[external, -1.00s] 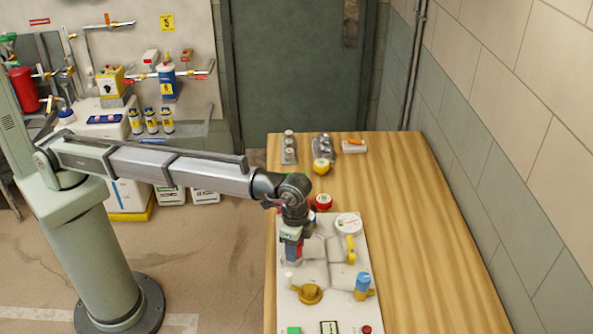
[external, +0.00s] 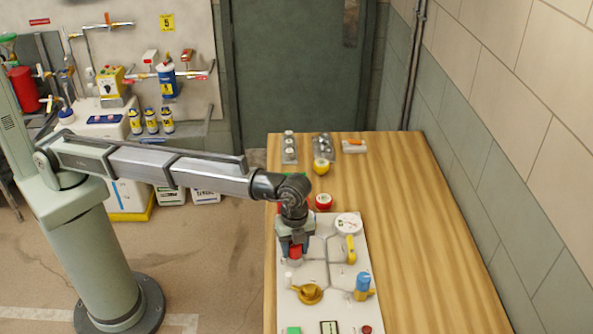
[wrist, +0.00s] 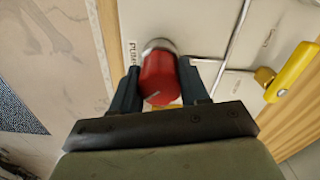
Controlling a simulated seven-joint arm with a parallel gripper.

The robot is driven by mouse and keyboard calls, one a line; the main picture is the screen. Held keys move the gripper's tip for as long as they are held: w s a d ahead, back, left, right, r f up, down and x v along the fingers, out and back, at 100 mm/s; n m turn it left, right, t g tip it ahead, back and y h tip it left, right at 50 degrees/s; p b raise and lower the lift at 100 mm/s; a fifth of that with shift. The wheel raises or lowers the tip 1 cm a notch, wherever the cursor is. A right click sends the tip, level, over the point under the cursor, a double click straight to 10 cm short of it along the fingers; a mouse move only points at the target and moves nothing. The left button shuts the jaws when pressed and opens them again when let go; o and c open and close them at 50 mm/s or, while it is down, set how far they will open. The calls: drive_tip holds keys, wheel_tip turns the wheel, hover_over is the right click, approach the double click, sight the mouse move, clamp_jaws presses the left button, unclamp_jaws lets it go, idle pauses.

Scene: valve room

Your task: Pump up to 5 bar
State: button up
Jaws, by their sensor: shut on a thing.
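A white panel (external: 330,272) lies on the wooden table and carries a round white gauge (external: 348,223) at its far right corner; its reading is too small to tell. A red knob (external: 295,252) stands at the panel's left side. In the wrist view the red knob (wrist: 160,76) is a short cylinder on a pale metal collar, beside small printed lettering. My gripper (external: 295,248) is over this knob, with its dark fingers on both sides of it, shut on it. It also shows in the wrist view (wrist: 158,88).
The panel also holds a yellow lever (external: 350,249), a brass-coloured knob (external: 309,293), a blue-topped valve (external: 362,283), a green button (external: 293,330) and a small red button (external: 366,329). Loose parts stand at the table's far end. The table's right side (external: 430,250) is clear.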

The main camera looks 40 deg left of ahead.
drive_tip(key=shift+m, duration=1)
drive_tip(key=o, duration=1.1)
drive_tip(key=shift+c, duration=0.2)
drive_tip(key=shift+r, duration=0.15)
wheel_tip(320, 180, up, 14)
drive_tip(key=shift+f, duration=0.2)
